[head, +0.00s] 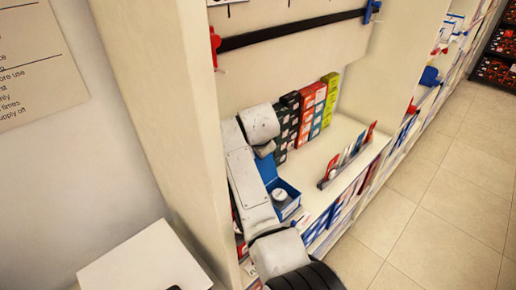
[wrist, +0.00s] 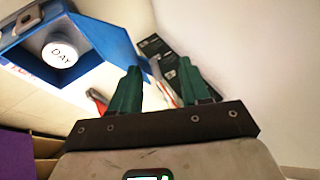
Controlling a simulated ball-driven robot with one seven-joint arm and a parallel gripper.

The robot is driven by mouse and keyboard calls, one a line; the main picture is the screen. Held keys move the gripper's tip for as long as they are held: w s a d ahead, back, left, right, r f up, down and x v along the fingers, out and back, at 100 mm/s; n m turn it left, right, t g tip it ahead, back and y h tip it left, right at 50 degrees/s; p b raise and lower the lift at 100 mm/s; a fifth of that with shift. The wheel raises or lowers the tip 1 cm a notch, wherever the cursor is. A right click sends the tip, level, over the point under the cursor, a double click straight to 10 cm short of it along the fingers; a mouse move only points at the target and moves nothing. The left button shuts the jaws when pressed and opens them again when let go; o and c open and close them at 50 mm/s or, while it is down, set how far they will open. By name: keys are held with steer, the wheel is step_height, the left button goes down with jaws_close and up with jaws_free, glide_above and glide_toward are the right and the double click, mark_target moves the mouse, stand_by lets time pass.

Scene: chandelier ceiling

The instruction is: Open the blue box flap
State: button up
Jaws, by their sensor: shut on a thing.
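The blue box (head: 291,207) stands open on the shelf in the head view, with a round white jar (head: 279,195) inside. Its blue flap (head: 267,168) stands raised at the back, partly behind my arm. In the wrist view the box (wrist: 38,38) is at upper left, with the jar (wrist: 59,54) marked "DAY" in it, and the flap (wrist: 108,38) reaches the left green fingertip. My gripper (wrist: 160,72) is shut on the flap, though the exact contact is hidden. In the head view my arm hides the fingers.
Several coloured boxes (head: 306,113) stand at the back of the shelf. A dark box (wrist: 153,47) shows beyond my fingers. A row of small packets (head: 347,157) stands to the right. The shelf's side panel (head: 165,110) is close on the left. Tiled floor (head: 430,210) is clear at right.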

steer(key=shift+s+f, duration=0.2)
steer(key=shift+f, duration=0.4)
stand_by(0.6)
stand_by(0.5)
